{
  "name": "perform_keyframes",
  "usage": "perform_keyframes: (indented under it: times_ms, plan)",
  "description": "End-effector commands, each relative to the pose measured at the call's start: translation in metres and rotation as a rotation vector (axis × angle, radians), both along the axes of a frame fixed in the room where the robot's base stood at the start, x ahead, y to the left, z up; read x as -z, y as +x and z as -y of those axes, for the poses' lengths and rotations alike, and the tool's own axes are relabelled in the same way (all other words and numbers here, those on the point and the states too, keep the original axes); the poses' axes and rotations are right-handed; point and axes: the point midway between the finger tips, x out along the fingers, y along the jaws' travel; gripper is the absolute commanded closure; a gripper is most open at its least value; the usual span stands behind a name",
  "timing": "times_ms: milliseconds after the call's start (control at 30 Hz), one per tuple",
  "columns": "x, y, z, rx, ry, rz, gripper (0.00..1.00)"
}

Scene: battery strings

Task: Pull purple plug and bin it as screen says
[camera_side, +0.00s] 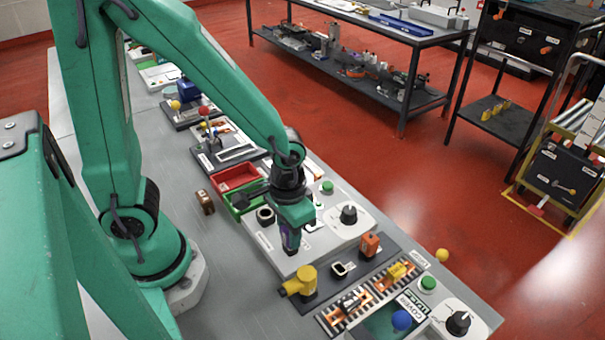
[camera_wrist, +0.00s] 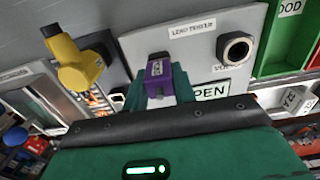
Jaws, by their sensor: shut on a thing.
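My gripper (camera_side: 291,243) is shut on the purple plug (camera_wrist: 160,70), which shows between the green fingers in the wrist view. In the side view the plug (camera_side: 292,236) shows only as a small purple patch. It is over or on the grey panel labelled LEAD TESTER (camera_wrist: 192,28); I cannot tell whether it touches it. A round dark socket (camera_wrist: 237,48) beside it looks empty. The screen (camera_wrist: 209,91) shows "PEN", its left part hidden by a finger. The green bin (camera_wrist: 285,50), with a label ending in "OOD", and the red bin (camera_side: 237,178) stand beyond the panel.
A yellow plug (camera_side: 300,284) and an orange plug (camera_side: 370,244) stand on the dark strip in front. A black knob (camera_side: 349,213) and green button (camera_side: 327,187) are on the tester side. A small brown block (camera_side: 205,201) lies on the bare grey bench at left.

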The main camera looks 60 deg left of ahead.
Motion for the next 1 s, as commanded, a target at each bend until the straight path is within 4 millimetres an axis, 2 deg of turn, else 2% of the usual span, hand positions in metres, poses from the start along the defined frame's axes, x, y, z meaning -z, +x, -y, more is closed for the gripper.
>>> perform_keyframes:
  times_ms: [1000]
  plan:
    - [-0.018,0.001,0.000,0.000,-0.001,0.002,1.00]
